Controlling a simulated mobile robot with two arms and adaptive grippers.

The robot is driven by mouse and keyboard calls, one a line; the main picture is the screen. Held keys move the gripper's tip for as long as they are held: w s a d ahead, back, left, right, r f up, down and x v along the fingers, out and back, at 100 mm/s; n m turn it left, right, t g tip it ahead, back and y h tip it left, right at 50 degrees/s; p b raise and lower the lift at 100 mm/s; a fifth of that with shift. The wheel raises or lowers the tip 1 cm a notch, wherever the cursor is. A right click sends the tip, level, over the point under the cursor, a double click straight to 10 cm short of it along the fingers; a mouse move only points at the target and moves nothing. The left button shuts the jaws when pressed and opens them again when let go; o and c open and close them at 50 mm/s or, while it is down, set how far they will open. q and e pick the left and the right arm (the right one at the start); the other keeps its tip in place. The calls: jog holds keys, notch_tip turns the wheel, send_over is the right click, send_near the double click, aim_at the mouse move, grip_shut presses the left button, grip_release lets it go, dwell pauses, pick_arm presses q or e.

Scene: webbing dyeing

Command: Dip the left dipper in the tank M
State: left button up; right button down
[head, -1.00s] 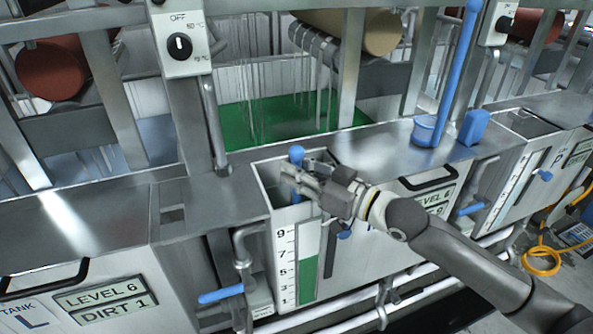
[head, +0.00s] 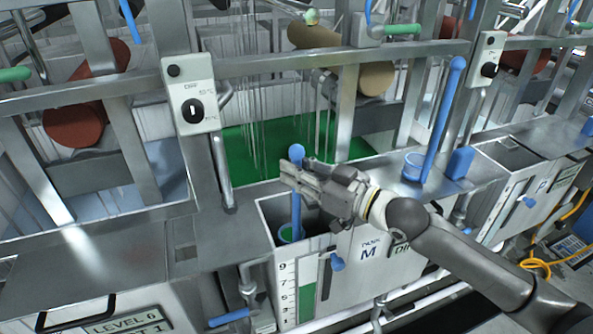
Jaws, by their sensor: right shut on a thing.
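Tank M (head: 350,275) is the steel tank in the middle with an "M" label and a green level gauge. My right gripper (head: 294,178) is shut on the upper handle of a blue dipper (head: 296,215), just below its round knob. The dipper is upright, and its cup, with green inside, is at the tank's narrow front opening. Whether the cup is just inside or above the opening is hard to tell. A second blue dipper (head: 442,115) stands with its cup on the ledge to the right, apart from my gripper. My left gripper is not in view.
A blue block (head: 459,163) sits beside the second dipper on the ledge. A steel post with a control box (head: 191,95) rises left of the opening. Green liquid (head: 250,150) lies behind the ledge. Blue valve handles and pipes are along the tank fronts.

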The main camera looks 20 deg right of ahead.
notch_tip(320, 180, up, 16)
jog(key=p, duration=1.3)
jog(key=shift+f+p, duration=0.15)
jog(key=shift+p, duration=0.2)
jog(key=shift+f, duration=0.1)
